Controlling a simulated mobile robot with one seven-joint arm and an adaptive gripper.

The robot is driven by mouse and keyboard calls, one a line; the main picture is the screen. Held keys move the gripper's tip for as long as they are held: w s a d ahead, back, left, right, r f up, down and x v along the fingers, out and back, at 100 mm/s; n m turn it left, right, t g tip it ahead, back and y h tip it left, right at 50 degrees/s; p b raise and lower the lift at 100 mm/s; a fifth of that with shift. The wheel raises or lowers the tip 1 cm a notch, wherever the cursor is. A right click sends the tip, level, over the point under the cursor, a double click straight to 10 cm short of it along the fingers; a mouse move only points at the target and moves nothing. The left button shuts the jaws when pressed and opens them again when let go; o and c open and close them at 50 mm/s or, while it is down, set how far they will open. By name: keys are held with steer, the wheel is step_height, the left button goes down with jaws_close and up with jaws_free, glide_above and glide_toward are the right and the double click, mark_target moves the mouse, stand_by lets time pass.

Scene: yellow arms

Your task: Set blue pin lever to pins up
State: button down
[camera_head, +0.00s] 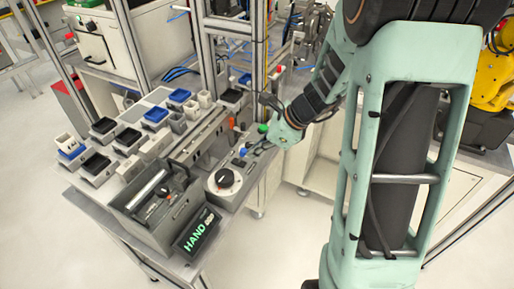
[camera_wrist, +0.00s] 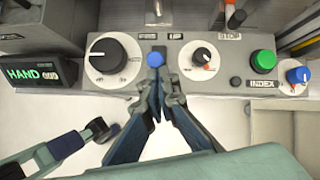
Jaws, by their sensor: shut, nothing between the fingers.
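The blue knob of the pin lever (camera_wrist: 155,59) shows in the wrist view on the grey control panel (camera_wrist: 208,84), between a large dial and a smaller one. Small labels sit above it, too small to read surely. My gripper (camera_wrist: 158,88) is shut and empty, its fingertips just below the blue knob in the picture. I cannot tell whether they touch it. The lever's lower part is hidden by the fingers. In the head view my gripper (camera_head: 262,149) is at the panel's right side, and the lever there is too small to make out clearly.
The large black dial (camera_wrist: 107,57) is left of the lever. The smaller dial (camera_wrist: 202,58), green button (camera_wrist: 262,62) and blue-capped dial (camera_wrist: 297,75) are to its right. A HAND display (camera_head: 198,231) stands at the table's front corner. Several small bins crowd the table's left.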

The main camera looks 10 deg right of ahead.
steer(key=shift+w+a+r+p, duration=0.35)
steer(key=shift+a+r+p, duration=0.1)
steer(key=shift+r+p, duration=0.1)
steer(key=shift+w+a+r+p, duration=0.15)
steer(key=shift+w+a+p, duration=0.05)
steer(key=shift+w+a, duration=0.45)
steer(key=shift+w+a+r+p, duration=0.2)
steer(key=shift+w+a, duration=0.25)
steer(key=shift+a, duration=0.3)
steer(key=shift+r+p, duration=0.7)
steer(key=shift+r, duration=0.1)
steer(key=shift+d, duration=0.1)
